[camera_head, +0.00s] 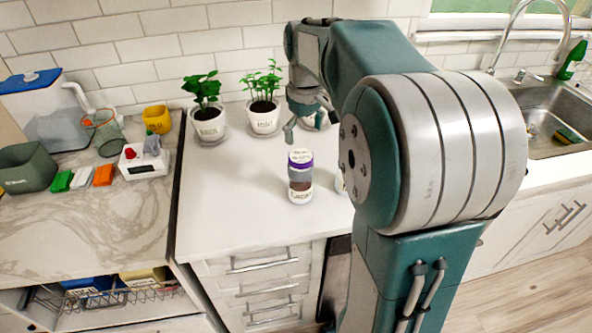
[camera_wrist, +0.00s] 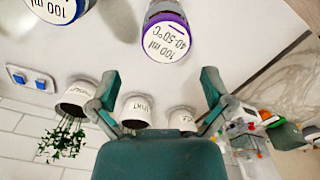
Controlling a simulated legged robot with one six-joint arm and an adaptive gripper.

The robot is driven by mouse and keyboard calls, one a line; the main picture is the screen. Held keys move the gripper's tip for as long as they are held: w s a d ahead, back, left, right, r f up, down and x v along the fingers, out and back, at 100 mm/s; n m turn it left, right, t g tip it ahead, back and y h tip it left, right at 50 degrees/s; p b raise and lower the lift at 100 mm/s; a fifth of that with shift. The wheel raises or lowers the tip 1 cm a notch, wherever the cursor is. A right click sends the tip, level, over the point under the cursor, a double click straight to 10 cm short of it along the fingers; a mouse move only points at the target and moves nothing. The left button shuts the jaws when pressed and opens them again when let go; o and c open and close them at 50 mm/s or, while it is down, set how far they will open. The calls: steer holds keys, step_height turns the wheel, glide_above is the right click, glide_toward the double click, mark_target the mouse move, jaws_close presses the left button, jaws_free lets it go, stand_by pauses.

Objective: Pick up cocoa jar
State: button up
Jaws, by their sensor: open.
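A jar with a purple-rimmed white lid and a brown lower part, which looks like the cocoa jar (camera_head: 300,178), stands upright on the white counter. Its lid, printed "40-50°C 100 ml", shows at the top of the wrist view (camera_wrist: 166,38). My gripper (camera_head: 311,130) is above the counter, behind the jar and slightly to its right in the head view. In the wrist view my gripper (camera_wrist: 158,85) has its two fingers spread with nothing between them, and the jar lies beyond the fingertips, apart from them.
A second jar with a blue-rimmed lid (camera_wrist: 58,9) stands near the cocoa jar; my arm mostly hides it in the head view. Potted herbs (camera_head: 208,123) line the wall behind. A marble counter (camera_head: 60,235) with a scale (camera_head: 146,160) lies left, a sink (camera_head: 545,120) right.

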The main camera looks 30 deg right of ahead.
mark_target(300, 156)
steer(key=f, duration=0.4)
steer(key=shift+a, duration=0.25)
steer(key=shift+a+f, duration=0.25)
steer(key=shift+f, duration=0.4)
steer(key=f, duration=0.4)
steer(key=shift+d+f, duration=0.2)
steer(key=shift+f, duration=0.1)
steer(key=shift+c, duration=0.3)
steer(key=shift+a, duration=0.15)
steer(key=c, duration=0.9)
